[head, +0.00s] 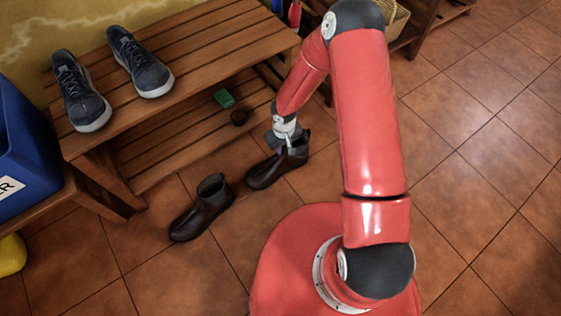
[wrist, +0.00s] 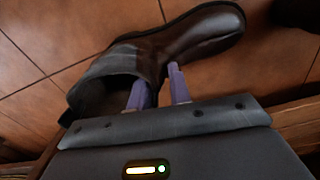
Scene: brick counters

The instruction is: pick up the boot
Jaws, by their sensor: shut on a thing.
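Two dark brown ankle boots are on the tiled floor in front of the wooden bench. My gripper (head: 287,143) is at the top of the right boot (head: 272,172), near its shaft. In the wrist view, the two purple fingers (wrist: 158,92) are on either side of the wall of this boot (wrist: 190,38), one at the shaft opening and one outside. My gripper is shut on that wall. The boot looks upright; whether its sole touches the floor I cannot tell. The left boot (head: 203,207) stands apart, upright on the floor.
The wooden bench (head: 215,45) carries two dark sneakers (head: 140,62) on top. A blue bin (head: 25,150) stands at the left. Floor at the right is clear.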

